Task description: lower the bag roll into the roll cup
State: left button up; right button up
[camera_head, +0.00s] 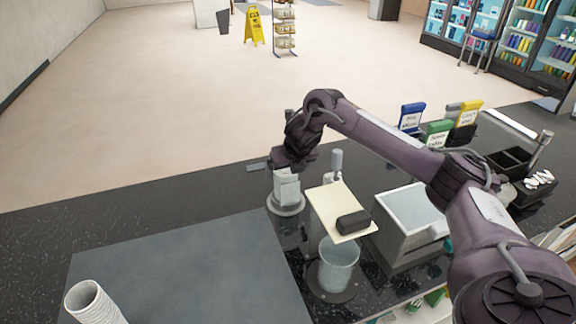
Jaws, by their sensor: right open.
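My right gripper (285,172) reaches in from the right and points down at the far side of the counter. It is open. Directly below and between its fingers is a whitish upright piece, which looks like the bag roll (287,190). Its lower end stands within a round grey base that looks like the roll cup (288,210). The fingers and the roll overlap in the view, so I cannot tell whether they touch or how deep the roll sits. My left gripper is not in view.
A cream board (328,207) with a black block on it stands just right of the cup. A clear cylinder (338,265) is nearer. A grey box (410,215) and labelled holders (437,133) are to the right. Stacked white cups (92,302) stand on a grey mat (190,275).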

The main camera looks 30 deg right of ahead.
jog(key=shift+p+v, duration=1.8)
jog(key=shift+v, duration=0.45)
jog(key=d+v, duration=0.1)
jog(key=v, duration=0.6)
jog(key=shift+s+a+r+p, duration=0.25)
jog(key=shift+a+r+p, duration=0.1)
jog(key=shift+a, duration=0.2)
